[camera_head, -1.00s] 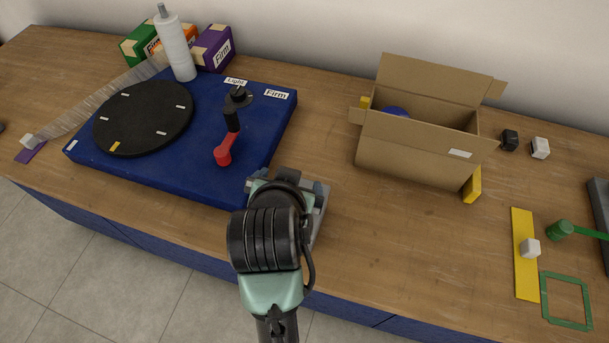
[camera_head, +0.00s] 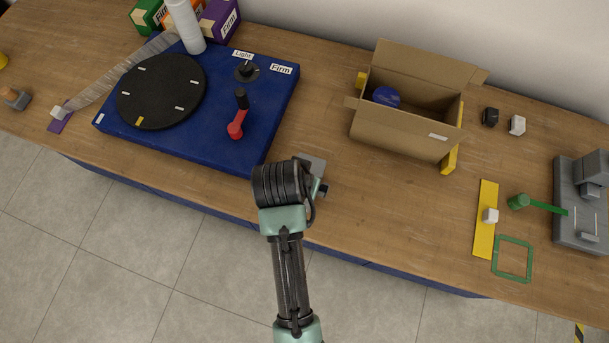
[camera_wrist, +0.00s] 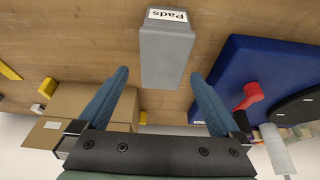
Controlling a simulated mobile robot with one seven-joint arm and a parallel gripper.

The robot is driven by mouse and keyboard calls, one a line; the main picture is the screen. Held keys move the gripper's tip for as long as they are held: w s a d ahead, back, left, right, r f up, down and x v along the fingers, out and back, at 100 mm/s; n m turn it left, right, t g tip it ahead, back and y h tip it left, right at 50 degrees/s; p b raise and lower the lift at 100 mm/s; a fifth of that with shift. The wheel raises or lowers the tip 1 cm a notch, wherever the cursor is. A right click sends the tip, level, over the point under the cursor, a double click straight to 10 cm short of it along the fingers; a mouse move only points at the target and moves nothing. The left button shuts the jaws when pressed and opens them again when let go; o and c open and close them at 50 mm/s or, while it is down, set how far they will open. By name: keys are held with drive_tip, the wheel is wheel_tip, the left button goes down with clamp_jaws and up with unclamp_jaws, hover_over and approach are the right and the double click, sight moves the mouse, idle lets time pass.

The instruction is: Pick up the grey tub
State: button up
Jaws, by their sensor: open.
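The grey tub (camera_wrist: 165,58), labelled "Pads", stands on the wooden bench in the wrist view. Its near end reaches to about the level of my fingertips, midway between them. My gripper (camera_wrist: 160,75) is open, with a blue finger on each side and visible gaps to the tub. In the head view a grey part of the tub (camera_head: 315,163) shows just beyond my wrist, which hides the rest.
An open cardboard box (camera_head: 395,132) stands to the right. A yellow strip (camera_head: 485,228) and green frame (camera_head: 513,259) lie further right. Bench between tub and strip is clear.

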drive_tip(key=shift+x, duration=1.15)
drive_tip(key=shift+a+p+x, duration=0.15)
drive_tip(key=shift+p+x, duration=0.1)
drive_tip(key=shift+x, duration=1.05)
drive_tip(key=shift+a+p+x, duration=0.2)
drive_tip(key=shift+p+x, duration=0.05)
drive_tip(key=shift+x, duration=1)
drive_tip(key=shift+s+f, duration=0.15)
drive_tip(key=shift+f, duration=0.2)
drive_tip(key=c, duration=1.5)
